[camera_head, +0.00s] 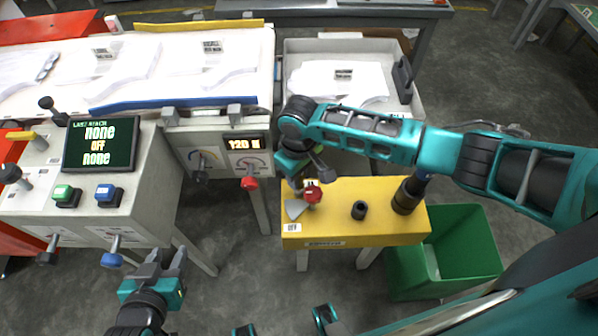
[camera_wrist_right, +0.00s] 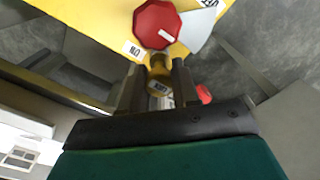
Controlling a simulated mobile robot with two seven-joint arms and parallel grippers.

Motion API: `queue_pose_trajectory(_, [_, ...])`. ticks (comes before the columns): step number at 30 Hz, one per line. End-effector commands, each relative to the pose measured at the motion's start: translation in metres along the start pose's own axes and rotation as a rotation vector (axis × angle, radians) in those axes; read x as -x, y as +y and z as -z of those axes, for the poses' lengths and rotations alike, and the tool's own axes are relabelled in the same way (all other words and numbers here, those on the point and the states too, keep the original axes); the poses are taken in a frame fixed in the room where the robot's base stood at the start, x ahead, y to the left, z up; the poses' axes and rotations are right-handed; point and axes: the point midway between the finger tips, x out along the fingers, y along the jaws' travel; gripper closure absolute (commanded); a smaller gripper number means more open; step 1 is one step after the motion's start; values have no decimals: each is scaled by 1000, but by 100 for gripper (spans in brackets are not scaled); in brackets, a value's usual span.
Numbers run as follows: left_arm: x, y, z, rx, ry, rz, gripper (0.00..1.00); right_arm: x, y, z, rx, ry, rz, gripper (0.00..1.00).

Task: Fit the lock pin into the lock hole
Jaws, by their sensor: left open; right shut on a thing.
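My right gripper (camera_head: 307,177) is over the left end of the yellow box (camera_head: 385,226), close to the red knob (camera_head: 313,194). In the right wrist view, its fingers (camera_wrist_right: 155,88) are shut on a small brass-coloured piece (camera_wrist_right: 160,67), probably the lock pin. The red octagonal knob (camera_wrist_right: 157,24) and a pale pointer plate (camera_wrist_right: 201,24) lie just beyond the fingertips. I cannot make out the lock hole. My left gripper (camera_head: 166,258) is open and empty, low in front of the left console, right of its blue knob (camera_head: 111,260).
The grey console (camera_head: 150,190) with a dark screen (camera_head: 101,144) stands at left. A grey panel (camera_head: 215,135) with a red handle (camera_head: 250,183) adjoins it. A green bin (camera_head: 460,250) is at right.

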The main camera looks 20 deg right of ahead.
Motion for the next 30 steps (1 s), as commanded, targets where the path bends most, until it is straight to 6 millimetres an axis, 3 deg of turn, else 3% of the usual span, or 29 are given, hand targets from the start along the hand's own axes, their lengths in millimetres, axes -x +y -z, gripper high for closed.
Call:
queue_pose_trajectory(11, [-2, 0, -3, 0, -1, 1, 57, -6, 0, 0, 0, 0, 0, 99])
queue_pose_trajectory(12, [-2, 0, -2, 0, -1, 1, 57, -6, 0, 0, 0, 1, 0, 67])
queue_pose_trajectory(18, [-2, -1, -2, 0, -1, 1, 57, -6, 0, 0, 0, 0, 0, 48])
queue_pose_trajectory(21, [-2, -1, -2, 0, -1, 2, 57, -6, 0, 0, 0, 0, 0, 40])
queue_pose_trajectory(30, [-2, -1, -3, 1, -4, 1, 57, -6, 0, 0, 0, 0, 0, 40])
